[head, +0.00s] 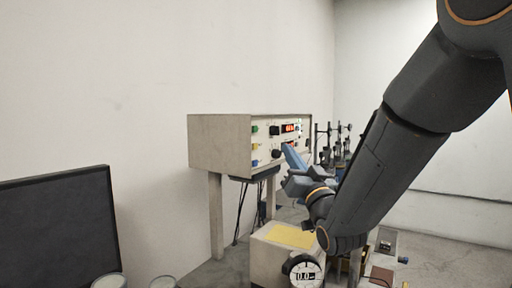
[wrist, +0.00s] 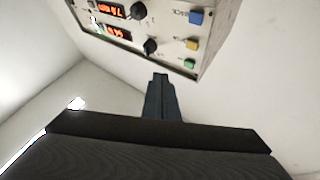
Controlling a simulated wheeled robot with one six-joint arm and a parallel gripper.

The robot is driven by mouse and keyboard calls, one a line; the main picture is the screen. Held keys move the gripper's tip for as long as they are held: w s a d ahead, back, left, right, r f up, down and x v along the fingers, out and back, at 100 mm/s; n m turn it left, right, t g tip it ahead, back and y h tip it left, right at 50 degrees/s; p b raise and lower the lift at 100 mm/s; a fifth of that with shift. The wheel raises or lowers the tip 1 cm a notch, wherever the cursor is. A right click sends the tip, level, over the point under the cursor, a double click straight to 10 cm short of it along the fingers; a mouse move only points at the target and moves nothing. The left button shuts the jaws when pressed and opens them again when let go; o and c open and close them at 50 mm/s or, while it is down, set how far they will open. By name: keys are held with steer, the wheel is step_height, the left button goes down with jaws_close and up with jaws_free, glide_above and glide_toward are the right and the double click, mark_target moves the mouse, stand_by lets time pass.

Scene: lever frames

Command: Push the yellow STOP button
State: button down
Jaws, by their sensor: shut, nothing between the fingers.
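The yellow button (head: 255,147) is on the front of a beige instrument box (head: 219,143), between a green button (head: 254,129) above and a blue button (head: 255,162) below. The yellow button also shows in the wrist view (wrist: 192,44), up and right of my fingertips. My gripper (head: 286,148) is shut and empty, its tip in front of the panel, right of the yellow button and near the lower black knob (head: 276,153). In the wrist view my gripper (wrist: 160,77) appears apart from the button. The label on the button is not readable.
The box stands on legs, with cables hanging below. Red-lit displays (wrist: 118,31) and a second black knob (head: 275,130) are on its panel. A beige device with a yellow top (head: 292,236) stands below my arm. A dark screen (head: 60,228) is at left.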

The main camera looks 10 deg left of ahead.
glide_toward(257, 139)
steer(key=w+r, duration=0.2)
steer(key=shift+w+a+f+b, duration=0.15)
steer(key=shift+w+a+b, duration=0.15)
steer(key=shift+w, duration=0.15)
stand_by(1.8)
steer(key=shift+w+a+b, duration=0.1)
steer(key=shift+a+b, duration=0.25)
steer(key=shift+b, duration=0.05)
steer(key=shift+w+a, duration=0.15)
steer(key=shift+a, duration=0.2)
stand_by(0.6)
stand_by(0.3)
steer(key=shift+s+d+b, duration=0.3)
steer(key=shift+d+b, duration=0.25)
steer(key=shift+d, duration=0.2)
steer(key=shift+s+d+b, duration=0.2)
steer(key=shift+s+d, duration=0.05)
steer(key=shift+d, duration=0.55)
steer(key=shift+s+d+b, duration=0.15)
steer(key=shift+s+d, duration=0.15)
steer(key=shift+d, duration=0.45)
steer(key=shift+s+d+b, duration=0.2)
steer(key=shift+s+d, duration=0.05)
steer(key=shift+d, duration=0.55)
